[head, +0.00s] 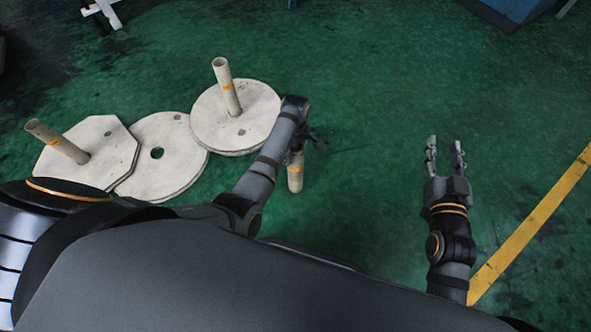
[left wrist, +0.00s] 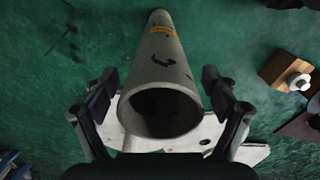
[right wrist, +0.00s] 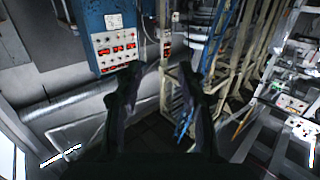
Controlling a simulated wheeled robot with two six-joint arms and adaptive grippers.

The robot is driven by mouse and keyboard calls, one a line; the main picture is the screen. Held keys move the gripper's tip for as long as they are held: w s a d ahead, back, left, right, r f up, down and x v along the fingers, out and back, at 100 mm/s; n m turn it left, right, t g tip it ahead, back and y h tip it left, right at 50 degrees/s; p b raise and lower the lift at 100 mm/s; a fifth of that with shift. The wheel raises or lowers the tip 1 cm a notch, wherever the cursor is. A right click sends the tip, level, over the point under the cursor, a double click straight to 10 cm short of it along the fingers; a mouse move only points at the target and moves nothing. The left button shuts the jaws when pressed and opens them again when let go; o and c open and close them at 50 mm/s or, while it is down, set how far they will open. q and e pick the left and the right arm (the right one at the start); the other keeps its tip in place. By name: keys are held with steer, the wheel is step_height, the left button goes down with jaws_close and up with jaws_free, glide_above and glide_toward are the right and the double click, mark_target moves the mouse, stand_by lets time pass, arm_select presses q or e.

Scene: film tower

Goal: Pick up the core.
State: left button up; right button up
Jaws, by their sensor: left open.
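A beige hollow tube, the core (head: 295,178), shows in the head view under my left gripper, partly hidden by the gripper and wrist. In the left wrist view the core (left wrist: 160,70) points its open end at the camera, with an orange band further along. My left gripper (head: 312,143) is open, with one finger on each side of the core; I cannot tell whether they touch it. The left gripper also shows in the left wrist view (left wrist: 158,80). My right gripper (head: 444,146) is open and empty, well to the right of the core.
Two more tubes (head: 227,90) (head: 62,144) stand on pale plates, one round (head: 260,100) and one angular (head: 112,165). A round plate with a hole (head: 170,180) lies between them. Green floor is clear at the middle and right, crossed by a yellow line (head: 530,230).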

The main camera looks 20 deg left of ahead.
arm_select(q)
step_height(320, 180, down, 2)
steer(key=shift+b, duration=0.45)
steer(key=c, duration=1.7)
steer(key=shift+c, duration=0.2)
arm_select(e)
step_height(320, 180, up, 11)
steer(key=t, duration=0.5)
steer(key=shift+f, duration=0.2)
